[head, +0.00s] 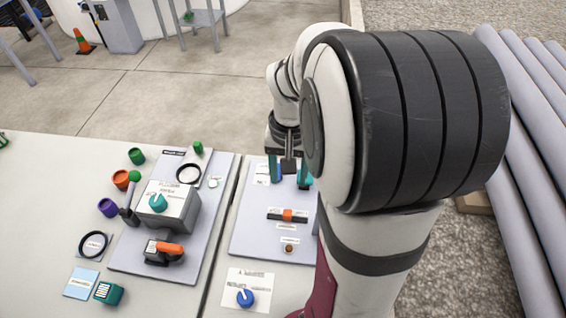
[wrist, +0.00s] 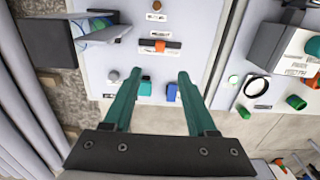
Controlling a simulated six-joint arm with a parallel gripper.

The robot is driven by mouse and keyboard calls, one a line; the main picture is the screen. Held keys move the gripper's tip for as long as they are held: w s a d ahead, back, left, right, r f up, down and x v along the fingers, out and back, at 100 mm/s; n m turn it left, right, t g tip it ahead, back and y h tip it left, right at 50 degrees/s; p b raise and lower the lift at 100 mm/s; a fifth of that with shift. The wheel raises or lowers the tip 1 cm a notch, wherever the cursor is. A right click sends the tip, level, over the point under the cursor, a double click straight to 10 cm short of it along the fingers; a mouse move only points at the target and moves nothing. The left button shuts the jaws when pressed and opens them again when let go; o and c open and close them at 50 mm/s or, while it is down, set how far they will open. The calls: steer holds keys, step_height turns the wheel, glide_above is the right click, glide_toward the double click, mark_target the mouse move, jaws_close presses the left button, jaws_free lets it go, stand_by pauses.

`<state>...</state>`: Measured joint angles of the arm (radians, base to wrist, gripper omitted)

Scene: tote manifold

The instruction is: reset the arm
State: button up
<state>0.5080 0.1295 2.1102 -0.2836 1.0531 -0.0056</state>
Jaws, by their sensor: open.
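My gripper (head: 289,173) hangs over the far part of the right-hand grey panel (head: 255,238), with its two teal fingers pointing down. In the wrist view the fingers of my gripper (wrist: 159,76) are spread wide apart, and nothing is held between them. Small blue (wrist: 171,92) and teal (wrist: 145,88) pieces show in the gap, seemingly on the panel beyond. My arm's large links hide the right side of this panel in the head view.
The right panel carries an orange slider (head: 288,215) and a brown knob (head: 289,247). The left panel holds a grey box (head: 172,212) with a teal knob, a green-balled lever (head: 134,177) and an orange-handled part (head: 165,250). Grey pipes (head: 535,120) lie at right.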

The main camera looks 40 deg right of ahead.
steer(key=shift+r, duration=0.5)
